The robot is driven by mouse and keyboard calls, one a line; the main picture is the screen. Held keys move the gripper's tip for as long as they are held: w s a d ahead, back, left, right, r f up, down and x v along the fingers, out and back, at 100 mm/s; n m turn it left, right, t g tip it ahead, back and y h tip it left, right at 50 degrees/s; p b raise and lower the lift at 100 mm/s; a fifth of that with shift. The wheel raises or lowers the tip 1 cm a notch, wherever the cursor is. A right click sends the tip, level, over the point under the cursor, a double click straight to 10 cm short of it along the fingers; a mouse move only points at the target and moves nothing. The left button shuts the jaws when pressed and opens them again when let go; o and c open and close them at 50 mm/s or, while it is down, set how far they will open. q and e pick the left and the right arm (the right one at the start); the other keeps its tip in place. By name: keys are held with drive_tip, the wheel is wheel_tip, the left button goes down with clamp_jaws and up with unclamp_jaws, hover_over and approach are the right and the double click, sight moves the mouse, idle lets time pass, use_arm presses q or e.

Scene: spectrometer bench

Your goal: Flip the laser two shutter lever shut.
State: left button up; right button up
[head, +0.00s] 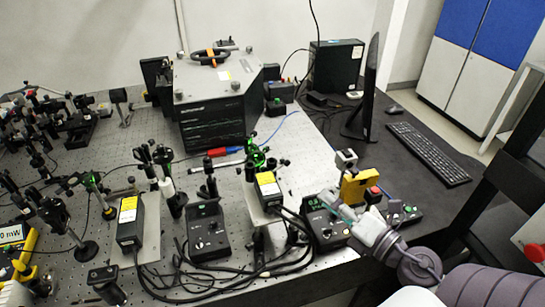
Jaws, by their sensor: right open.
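Two black laser heads with yellow labels stand on the bench: one at the left (128,222) and one nearer the middle (267,188). I cannot tell which is laser two, and no shutter lever can be made out. A black control box (208,236) stands between them. Another control box (322,228) with a green display stands right of the middle head. My right gripper (338,208) reaches in from the lower right, open, its fingers in front of this box and below a yellow block (358,187). Contact cannot be told. My left gripper is not in view.
A red button (373,193) and a small black box (406,214) with a green button are close to my right gripper. Black cables (240,270) loop along the bench front. A large black instrument (212,95) stands behind. Optical mounts crowd the left. A monitor (365,88) and keyboard (428,152) are at the right.

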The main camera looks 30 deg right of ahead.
drive_tip(key=p, duration=0.4)
approach(286, 164)
drive_tip(key=w, duration=0.1)
drive_tip(key=w+p, duration=0.1)
drive_tip(key=w, duration=0.2)
drive_tip(key=shift+w+a+f+p, duration=0.1)
drive_tip(key=shift+w+a+p, duration=0.05)
drive_tip(key=shift+a+p, duration=0.2)
drive_tip(key=w, duration=0.3)
drive_tip(key=w+p, duration=0.1)
drive_tip(key=shift+w+a+f, duration=0.15)
drive_tip(key=shift+a+f, duration=0.15)
drive_tip(key=shift+a, duration=0.1)
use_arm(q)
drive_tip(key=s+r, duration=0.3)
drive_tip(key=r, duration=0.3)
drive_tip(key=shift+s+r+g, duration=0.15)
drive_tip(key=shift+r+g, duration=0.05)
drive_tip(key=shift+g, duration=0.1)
use_arm(e)
clamp_jaws()
